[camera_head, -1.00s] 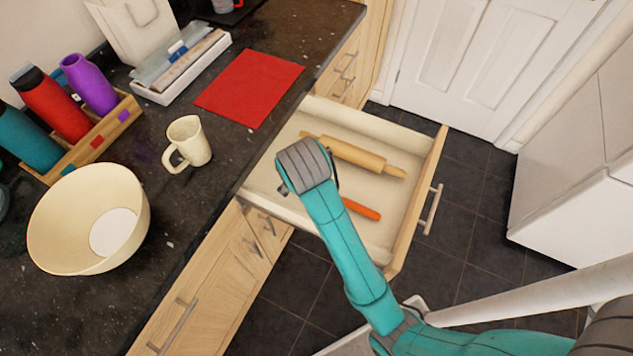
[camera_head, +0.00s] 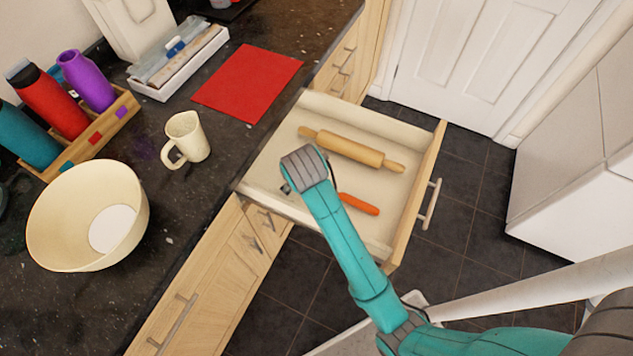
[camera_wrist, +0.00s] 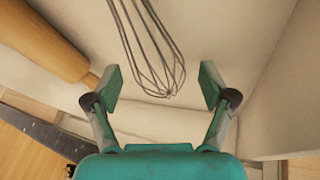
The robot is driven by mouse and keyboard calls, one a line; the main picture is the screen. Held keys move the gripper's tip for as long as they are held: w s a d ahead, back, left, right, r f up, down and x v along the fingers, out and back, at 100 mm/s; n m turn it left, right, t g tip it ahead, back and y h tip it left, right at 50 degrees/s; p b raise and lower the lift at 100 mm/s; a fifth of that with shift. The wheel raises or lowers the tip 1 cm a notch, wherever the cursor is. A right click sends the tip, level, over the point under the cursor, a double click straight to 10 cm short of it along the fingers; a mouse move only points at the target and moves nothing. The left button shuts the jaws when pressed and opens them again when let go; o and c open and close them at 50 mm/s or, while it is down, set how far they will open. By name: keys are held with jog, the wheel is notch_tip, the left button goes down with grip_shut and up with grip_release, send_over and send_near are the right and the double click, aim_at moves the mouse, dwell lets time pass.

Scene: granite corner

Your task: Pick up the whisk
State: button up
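The whisk's wire loops (camera_wrist: 153,55) show in the wrist view, lying in the open drawer, with the rounded end between and just beyond my fingertips. In the head view its orange handle (camera_head: 359,204) shows in the drawer, and my arm hides the rest. My gripper (camera_wrist: 160,84) is open, with a finger on each side and nothing held.
A wooden rolling pin (camera_head: 352,149) lies in the drawer (camera_head: 285,150) beyond the whisk; it also shows at upper left in the wrist view (camera_wrist: 45,42). The counter on the left holds a cream bowl (camera_head: 60,225), a mug (camera_head: 188,138) and a red mat (camera_head: 247,82).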

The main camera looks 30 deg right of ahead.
jog(key=c, duration=1.2)
